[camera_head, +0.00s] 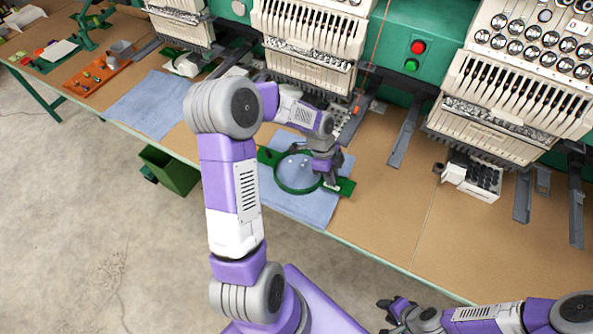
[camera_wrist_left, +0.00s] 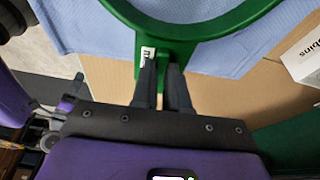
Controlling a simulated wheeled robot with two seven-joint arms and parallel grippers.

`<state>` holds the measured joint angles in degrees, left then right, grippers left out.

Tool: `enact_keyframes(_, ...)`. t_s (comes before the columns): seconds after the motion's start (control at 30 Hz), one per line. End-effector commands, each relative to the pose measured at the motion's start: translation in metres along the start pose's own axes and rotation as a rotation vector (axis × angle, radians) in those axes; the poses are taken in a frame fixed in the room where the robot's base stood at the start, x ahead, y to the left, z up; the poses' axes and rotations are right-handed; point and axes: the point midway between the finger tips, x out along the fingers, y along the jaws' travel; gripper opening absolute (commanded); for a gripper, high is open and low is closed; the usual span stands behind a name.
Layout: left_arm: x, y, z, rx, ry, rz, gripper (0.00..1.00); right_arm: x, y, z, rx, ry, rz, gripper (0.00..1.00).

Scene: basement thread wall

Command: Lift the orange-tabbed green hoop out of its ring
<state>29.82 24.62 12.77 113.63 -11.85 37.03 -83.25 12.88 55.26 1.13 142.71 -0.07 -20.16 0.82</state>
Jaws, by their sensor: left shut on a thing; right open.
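A green hoop (camera_head: 277,181) lies on a blue cloth on the table in the head view, with flat green arms at its left and right. Part of its round rim (camera_wrist_left: 215,32) shows at the top of the left wrist view, with a small white label near my fingers. My left gripper (camera_head: 329,180) reaches down at the hoop's right side. Its two dark fingers (camera_wrist_left: 163,68) are shut on the green piece at the rim. No orange tab can be made out; the fingers may hide it. My right gripper (camera_head: 390,312) is open and empty, in front of the table.
Embroidery machine heads (camera_head: 312,30) stand along the back, with grey arms (camera_head: 402,138) reaching over the table. A white box (camera_head: 470,179) stands to the right. A green bin (camera_head: 170,170) is below the front edge. The brown tabletop (camera_head: 385,215) right of the hoop is clear.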

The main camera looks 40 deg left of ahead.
Motion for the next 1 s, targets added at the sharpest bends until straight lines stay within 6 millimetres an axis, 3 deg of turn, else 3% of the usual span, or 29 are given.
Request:
enact_keyframes(0.47,-0.013,0.000,-0.004,0.000,0.000,-0.001,0.00,-0.010,-0.004,0.000,0.000,0.000,0.000,0.43)
enact_keyframes(1.0,-0.055,0.000,-0.017,0.000,0.000,-0.001,0.00,-0.042,-0.015,0.002,0.000,0.000,0.000,0.43)
